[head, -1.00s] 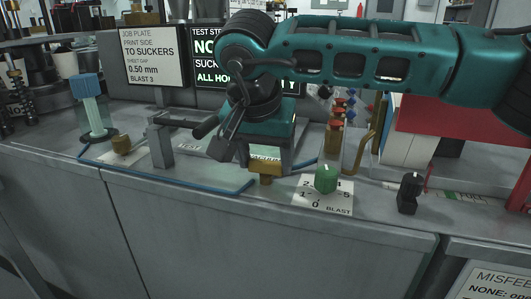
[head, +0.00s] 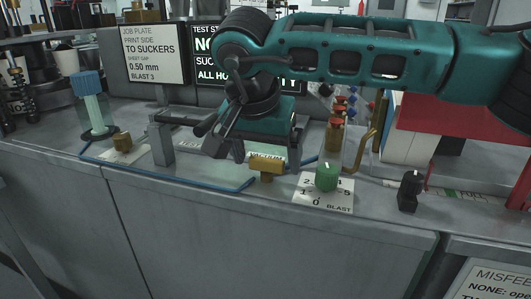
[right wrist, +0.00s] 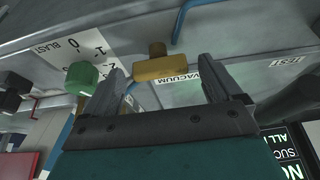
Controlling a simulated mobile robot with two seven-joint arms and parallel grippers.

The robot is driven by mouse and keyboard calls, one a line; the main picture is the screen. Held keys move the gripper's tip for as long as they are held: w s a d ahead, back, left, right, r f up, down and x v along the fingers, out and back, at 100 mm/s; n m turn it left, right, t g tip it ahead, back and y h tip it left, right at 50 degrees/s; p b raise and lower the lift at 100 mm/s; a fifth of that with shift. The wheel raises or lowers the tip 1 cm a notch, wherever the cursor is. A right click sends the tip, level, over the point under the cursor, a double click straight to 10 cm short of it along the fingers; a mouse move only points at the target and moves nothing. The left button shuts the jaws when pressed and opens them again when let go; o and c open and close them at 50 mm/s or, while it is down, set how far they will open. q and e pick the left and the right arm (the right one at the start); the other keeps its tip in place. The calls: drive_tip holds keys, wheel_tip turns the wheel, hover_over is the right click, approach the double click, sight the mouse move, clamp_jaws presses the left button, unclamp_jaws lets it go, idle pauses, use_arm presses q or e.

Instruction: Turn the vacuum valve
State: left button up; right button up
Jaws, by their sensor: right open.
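The vacuum valve (head: 267,164) is a brass T-shaped handle at the counter's front edge, with its crossbar running left to right in the head view. It also shows in the right wrist view (right wrist: 160,68), beside a white VACUUM label (right wrist: 180,78). My right gripper (head: 267,146) is open and empty, just behind and above the handle. In the right wrist view its fingers (right wrist: 164,76) point toward the handle, one on each side, with a gap around it. I see no contact. My left gripper is not in view.
A green BLAST knob (head: 326,178) on a numbered dial plate stands right of the valve, close by. A smaller brass knob (head: 122,142) and a blue-topped clear cylinder (head: 88,104) are at left. A black knob (head: 411,186) is at right. A blue tube (head: 180,180) runs along the edge.

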drive_tip(key=p+v, duration=0.2)
drive_tip(key=v, duration=1.1)
